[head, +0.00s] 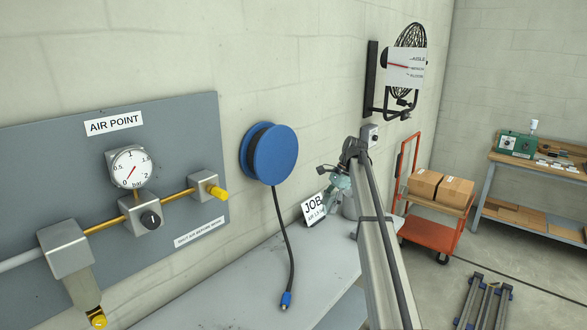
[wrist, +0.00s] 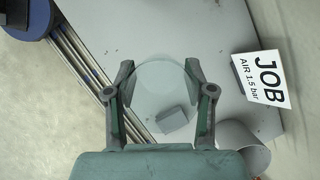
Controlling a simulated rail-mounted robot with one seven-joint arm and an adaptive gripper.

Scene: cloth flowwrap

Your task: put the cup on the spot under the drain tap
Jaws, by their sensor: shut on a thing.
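My gripper (wrist: 161,75) is shut on a clear, round, see-through cup (wrist: 163,84), seen between its two fingers in the wrist view. The grey bench and a small grey block show through the cup. In the head view my gripper (head: 337,187) is small and far off, above the bench near the JOB sign; the cup cannot be made out there. A yellow-ended tap (head: 98,318) hangs from the lower left of the air panel, likely the drain tap. The spot under it is outside both views.
The JOB sign (head: 314,209) stands on the grey bench (head: 240,290), beside a grey cylinder (wrist: 237,137). A blue reel (head: 272,154) hangs on the wall, its hose (head: 285,240) dangling over the bench. The air panel (head: 200,125) is at left. An orange cart (head: 430,233) stands at right.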

